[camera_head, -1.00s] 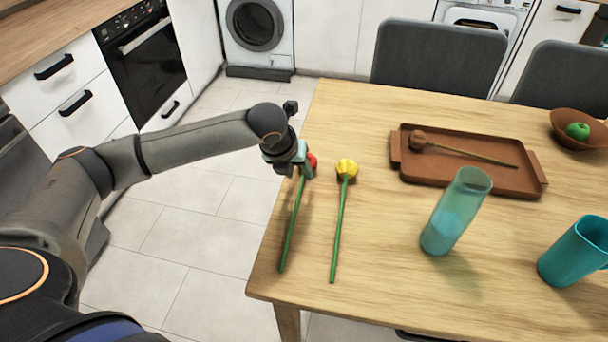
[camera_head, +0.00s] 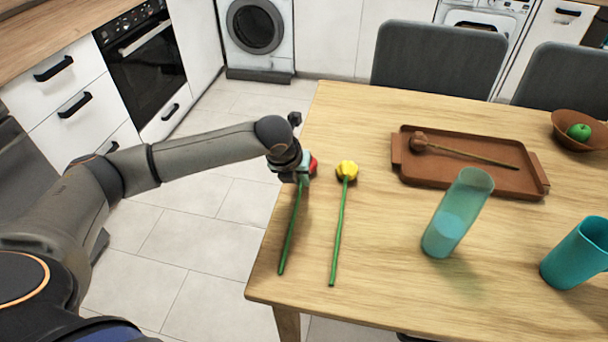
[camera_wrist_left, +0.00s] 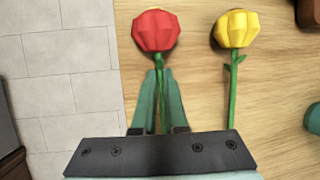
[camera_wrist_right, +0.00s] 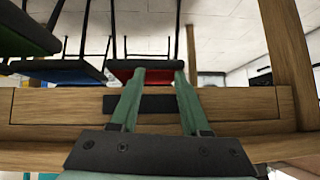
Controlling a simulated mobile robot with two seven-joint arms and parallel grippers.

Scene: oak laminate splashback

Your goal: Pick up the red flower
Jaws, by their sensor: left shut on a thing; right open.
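The red flower (camera_head: 292,225) lies near the left edge of the table, its green stem toward the front and its red head partly hidden behind my left gripper (camera_head: 303,177). In the left wrist view its red head (camera_wrist_left: 156,31) shows whole, just beyond the fingertips. My left gripper (camera_wrist_left: 160,75) is shut on the green stem just below the head. I cannot tell whether the flower is lifted off the table. My right gripper (camera_wrist_right: 157,75) is open and empty, facing the wooden table frame in the right wrist view.
A yellow flower (camera_head: 346,170) lies close to the right of the red one.

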